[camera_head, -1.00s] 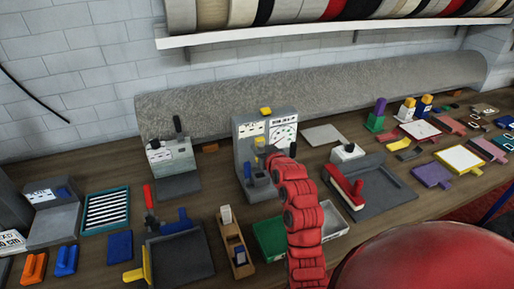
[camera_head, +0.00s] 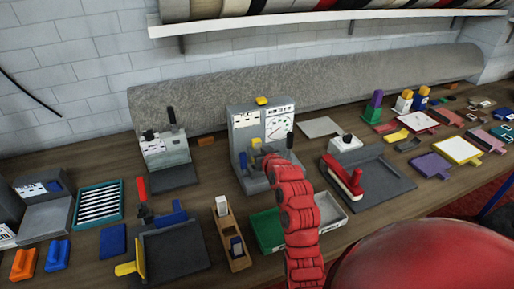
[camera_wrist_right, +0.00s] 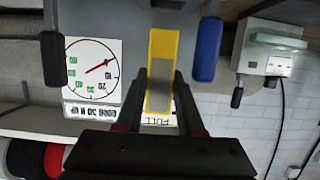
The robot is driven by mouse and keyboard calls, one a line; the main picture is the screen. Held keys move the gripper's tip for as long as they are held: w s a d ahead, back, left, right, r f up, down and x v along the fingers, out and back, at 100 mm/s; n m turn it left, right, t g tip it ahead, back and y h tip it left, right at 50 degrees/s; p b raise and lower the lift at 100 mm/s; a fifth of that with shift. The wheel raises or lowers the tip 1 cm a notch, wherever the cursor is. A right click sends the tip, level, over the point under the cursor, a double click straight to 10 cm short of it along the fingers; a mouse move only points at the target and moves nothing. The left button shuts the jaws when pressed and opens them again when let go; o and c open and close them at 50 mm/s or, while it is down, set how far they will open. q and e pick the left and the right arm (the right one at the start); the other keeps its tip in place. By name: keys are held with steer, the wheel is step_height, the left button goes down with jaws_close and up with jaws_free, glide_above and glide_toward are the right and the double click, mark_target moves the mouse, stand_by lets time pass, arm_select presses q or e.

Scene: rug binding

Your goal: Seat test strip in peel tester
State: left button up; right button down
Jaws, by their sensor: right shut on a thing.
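The grey peel tester (camera_head: 262,115) stands at mid-bench against the rolled rug, with a round dial, a yellow top button and a blue part (camera_head: 243,161) low on its left. In the right wrist view its dial (camera_wrist_right: 91,70) and a blue handle (camera_wrist_right: 207,50) flank the strip. My right gripper (camera_head: 271,161) is at the tester's front. It is shut on the yellow-edged test strip with a grey middle, seen in the wrist view (camera_wrist_right: 162,48). The strip overlaps the tester's face; whether it touches the tester is unclear. My left gripper is out of view.
A smaller grey device (camera_head: 164,150) stands left of the tester. A green tray (camera_head: 266,228), a wooden block holder (camera_head: 230,235) and a dark base with a red lever (camera_head: 342,176) crowd the front and right. A bare grey plate (camera_head: 321,127) lies behind.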

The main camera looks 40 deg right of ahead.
steer(key=shift+f, duration=0.6)
steer(key=shift+b, duration=1.1)
stand_by(1.1)
steer(key=shift+f+b, duration=1.5)
steer(key=shift+f, duration=0.8)
steer(key=shift+c, duration=2.3)
jaws_free()
